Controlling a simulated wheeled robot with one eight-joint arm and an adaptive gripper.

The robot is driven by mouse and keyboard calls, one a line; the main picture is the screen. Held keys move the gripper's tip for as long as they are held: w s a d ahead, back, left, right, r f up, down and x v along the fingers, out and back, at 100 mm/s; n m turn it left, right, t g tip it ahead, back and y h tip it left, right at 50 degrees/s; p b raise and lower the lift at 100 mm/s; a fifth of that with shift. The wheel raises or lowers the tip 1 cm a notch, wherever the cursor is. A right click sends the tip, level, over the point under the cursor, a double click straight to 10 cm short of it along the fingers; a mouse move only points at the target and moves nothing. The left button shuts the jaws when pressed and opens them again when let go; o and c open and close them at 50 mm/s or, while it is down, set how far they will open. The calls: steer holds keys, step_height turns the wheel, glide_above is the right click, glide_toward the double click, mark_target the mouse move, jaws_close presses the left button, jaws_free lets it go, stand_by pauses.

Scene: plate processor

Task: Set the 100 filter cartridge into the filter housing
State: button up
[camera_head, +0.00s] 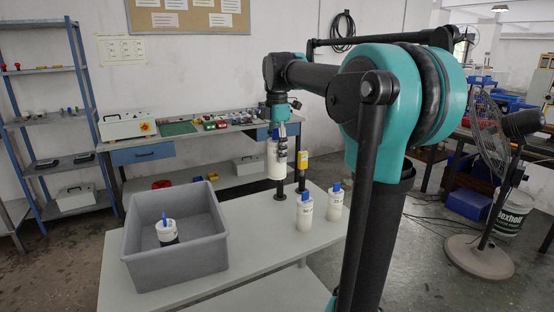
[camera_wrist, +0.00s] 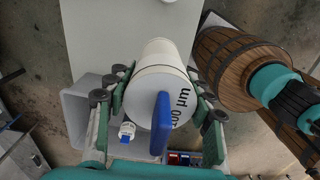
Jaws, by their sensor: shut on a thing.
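My gripper (camera_head: 281,135) is shut on a white cylindrical cartridge (camera_head: 276,160), held upright above the table. In the wrist view, the fingers of my gripper (camera_wrist: 158,105) clasp the cartridge (camera_wrist: 155,58) from both sides. Its end reads "100 µm" and carries a blue tab (camera_wrist: 161,125). Below it in the head view is a dark post with a round black base (camera_head: 280,197); whether they touch cannot be told. Another white cylinder with a blue tab and dark lower part (camera_head: 166,232) is in the grey bin. I cannot tell which thing is the filter housing.
The grey bin (camera_head: 140,265) stands at the table's left. Two white cartridges with blue tabs, one nearer (camera_head: 304,213) and one farther right (camera_head: 334,203), stand on the table (camera_head: 250,262). The table's front middle is clear.

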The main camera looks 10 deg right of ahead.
steer(key=shift+r, duration=4.15)
